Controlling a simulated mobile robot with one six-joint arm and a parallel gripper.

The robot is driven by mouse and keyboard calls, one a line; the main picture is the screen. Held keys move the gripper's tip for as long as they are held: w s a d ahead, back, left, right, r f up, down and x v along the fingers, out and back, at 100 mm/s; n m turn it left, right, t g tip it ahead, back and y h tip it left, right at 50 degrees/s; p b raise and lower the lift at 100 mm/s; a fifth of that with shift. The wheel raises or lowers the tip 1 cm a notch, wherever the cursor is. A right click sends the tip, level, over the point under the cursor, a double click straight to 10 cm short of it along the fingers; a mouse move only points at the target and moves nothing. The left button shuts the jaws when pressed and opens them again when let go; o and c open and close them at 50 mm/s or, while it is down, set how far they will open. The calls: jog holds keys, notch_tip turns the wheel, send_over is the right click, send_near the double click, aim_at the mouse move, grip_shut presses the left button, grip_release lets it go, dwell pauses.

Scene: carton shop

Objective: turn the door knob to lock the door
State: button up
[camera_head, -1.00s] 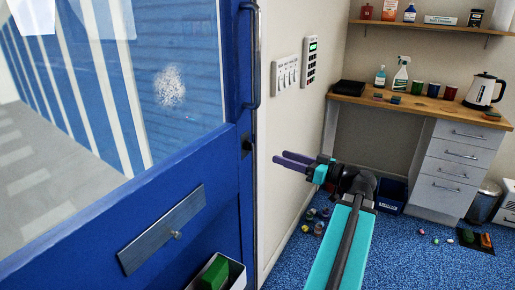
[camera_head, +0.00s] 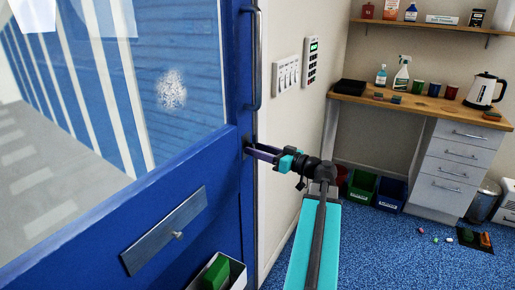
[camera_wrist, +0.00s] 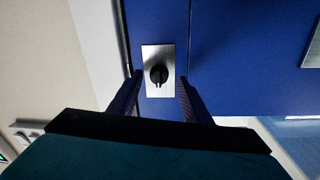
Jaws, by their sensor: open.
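The blue door (camera_head: 215,200) with a large window stands at the left in the head view. Its knob (camera_wrist: 158,75) is a small dark thumb-turn on a silver plate (camera_wrist: 152,55) in the wrist view. In the head view the knob is mostly hidden by my fingers. My gripper (camera_head: 250,150) points at the door edge. In the wrist view my gripper (camera_wrist: 160,82) is open, with one finger on each side of the knob. I see a gap between each finger and the knob. I cannot tell how deep the fingertips reach.
A long handle (camera_head: 256,60) stands above the knob. Wall switches (camera_head: 286,75) and a keypad (camera_head: 310,62) are on the wall to the right. A desk (camera_head: 430,104) with a kettle and bottles stands further right. A box (camera_head: 236,275) hangs low on the door.

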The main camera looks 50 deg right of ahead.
jog(key=shift+w+a, duration=0.1)
jog(key=shift+w, duration=0.6)
jog(key=c, duration=1)
jog(key=shift+s+d, duration=0.15)
jog(key=shift+d, duration=0.05)
jog(key=shift+c, duration=0.2)
jog(key=shift+a, duration=0.2)
